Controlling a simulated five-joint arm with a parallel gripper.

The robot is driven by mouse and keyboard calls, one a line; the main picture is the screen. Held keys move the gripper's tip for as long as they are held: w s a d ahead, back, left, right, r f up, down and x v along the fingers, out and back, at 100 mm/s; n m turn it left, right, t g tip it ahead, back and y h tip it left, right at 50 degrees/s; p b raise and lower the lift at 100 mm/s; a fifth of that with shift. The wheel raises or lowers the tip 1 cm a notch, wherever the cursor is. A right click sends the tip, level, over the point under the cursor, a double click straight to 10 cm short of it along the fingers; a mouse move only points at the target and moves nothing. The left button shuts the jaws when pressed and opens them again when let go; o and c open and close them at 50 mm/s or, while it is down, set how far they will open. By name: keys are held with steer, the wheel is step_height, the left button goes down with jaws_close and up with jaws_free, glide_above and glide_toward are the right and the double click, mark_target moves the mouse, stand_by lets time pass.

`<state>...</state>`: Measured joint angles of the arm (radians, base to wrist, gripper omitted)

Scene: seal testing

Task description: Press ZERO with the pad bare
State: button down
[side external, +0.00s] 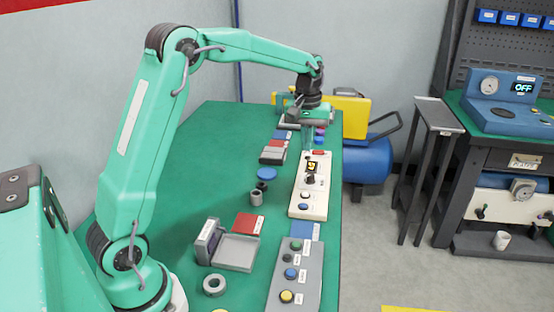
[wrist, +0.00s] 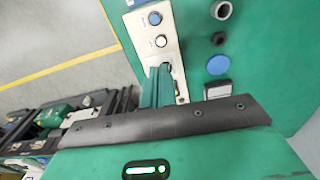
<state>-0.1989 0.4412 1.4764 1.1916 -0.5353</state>
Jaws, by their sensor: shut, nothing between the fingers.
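My gripper (side external: 307,150) is shut and empty, pointing down at the far end of a cream control panel (side external: 322,190). The clearance is unclear. No ZERO label is readable, and I cannot tell which surface is the pad.
A grey button box (side external: 273,292) stands at the near end of the green table (side external: 190,190). A yellow case (side external: 352,118) stands beyond the table.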

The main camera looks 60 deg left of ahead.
mark_target(305, 194)
steer(key=shift+w+a+f+n, duration=0.15)
steer(key=shift+w+a+f, duration=0.2)
steer(key=shift+f, duration=0.15)
steer(key=shift+w+a+f+n, duration=0.2)
steer(key=shift+w+f, duration=0.15)
steer(key=shift+f, duration=0.15)
steer(key=shift+f, duration=0.1)
step_height(305, 194, down, 14)
steer(key=shift+r, duration=0.1)
stand_by(0.4)
steer(key=shift+s+f, duration=0.1)
steer(key=shift+f, duration=0.95)
steer(key=shift+r, duration=0.1)
step_height(305, 194, up, 15)
steer(key=shift+w, duration=0.3)
